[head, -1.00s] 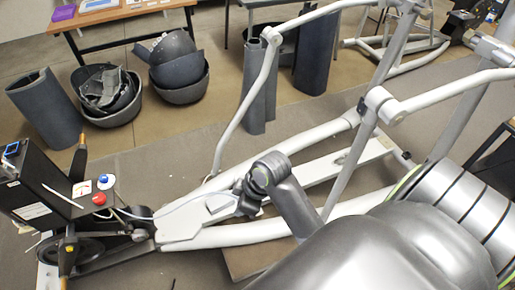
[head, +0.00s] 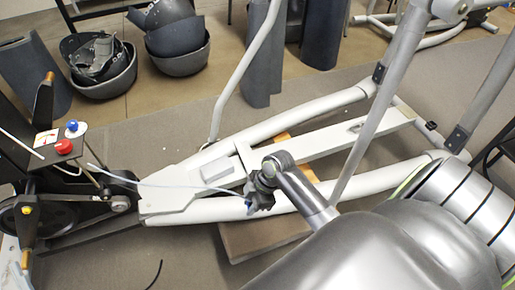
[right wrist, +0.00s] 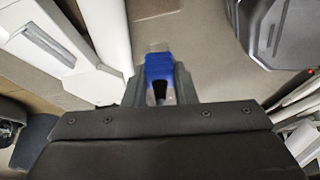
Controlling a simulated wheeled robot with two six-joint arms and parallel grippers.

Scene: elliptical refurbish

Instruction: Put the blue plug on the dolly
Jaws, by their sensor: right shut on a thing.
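My right gripper (head: 250,208) is shut on the blue plug (right wrist: 159,68). In the right wrist view the plug sits between the two fingers, with a pale end pointing away. In the head view the plug is mostly hidden by the gripper. A thin white cable (head: 165,184) runs from the gripper left to the black console. The gripper is over the white elliptical frame, near its front tube. A flat brown board (head: 245,243), which looks like the dolly, lies under the frame, just below the gripper in the picture. My left gripper is not in view.
The elliptical's long white tubes (head: 290,126) and upright poles stand around my right arm. The console with a red knob (head: 64,147) and a blue knob (head: 72,126) is at left. Grey bowls (head: 178,60) of parts stand behind. Floor at the lower left is mostly clear.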

